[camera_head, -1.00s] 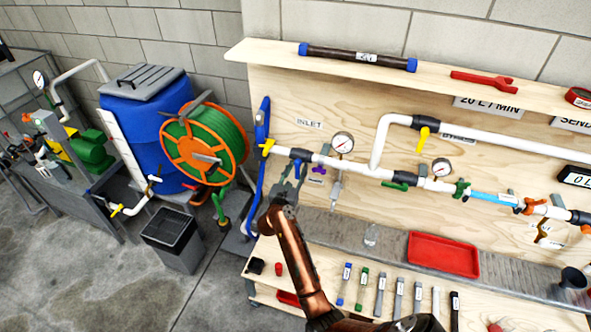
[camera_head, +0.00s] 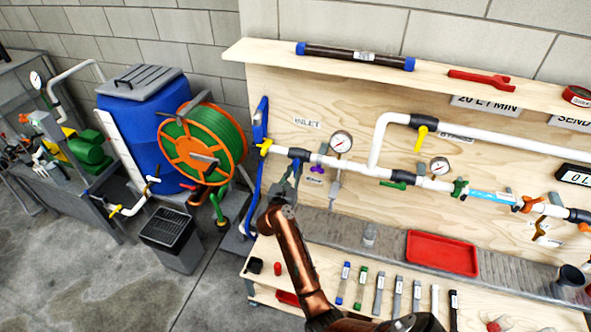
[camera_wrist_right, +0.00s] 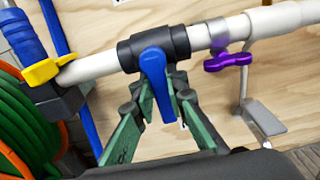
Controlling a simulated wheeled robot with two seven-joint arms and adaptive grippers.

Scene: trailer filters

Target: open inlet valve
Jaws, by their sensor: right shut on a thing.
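The inlet valve is a black body (camera_head: 299,154) on the white pipe, just below the INLET label (camera_head: 307,122). Its blue lever (camera_wrist_right: 158,88) points down, across the pipe, in the right wrist view. My right gripper (camera_wrist_right: 157,100) has its green fingers on either side of the blue lever and is shut on it. In the head view my right gripper (camera_head: 286,180) reaches up to the pipe from below, hiding most of the lever. My left gripper is not in view.
A yellow handle (camera_wrist_right: 52,70) is left of the valve; a purple handle (camera_wrist_right: 229,61) is close on its right. A pressure gauge (camera_head: 341,141) stands above the pipe. The green hose reel (camera_head: 203,145) is at left. A red tray (camera_head: 442,253) lies on the bench.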

